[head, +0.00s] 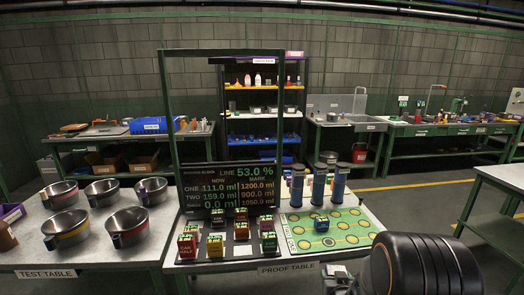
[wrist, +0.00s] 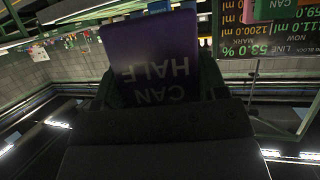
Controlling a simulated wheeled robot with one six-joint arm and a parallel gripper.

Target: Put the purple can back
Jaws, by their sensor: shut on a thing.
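The purple can (wrist: 150,55), lettered "CAN HALF", is held in my gripper (wrist: 158,88). In the wrist view it appears upside down, with dark jaws close on both sides. I cannot make it out in the head view, where my dark arm fills the lower right. A black mat (head: 225,262) on the proof table carries several small cans, among them a red can (head: 187,246), a yellow can (head: 215,245) and a green can (head: 269,242). In the front row, a bare spot with a white patch (head: 243,251) shows between the yellow and green cans.
A green mat (head: 350,236) with yellow circles lies right of the cans, with a blue can (head: 321,224) on it. Several blue cylinders (head: 318,185) stand behind. A display board (head: 232,187) and green frame rise at the back. Several metal pots (head: 127,225) stand on the left table.

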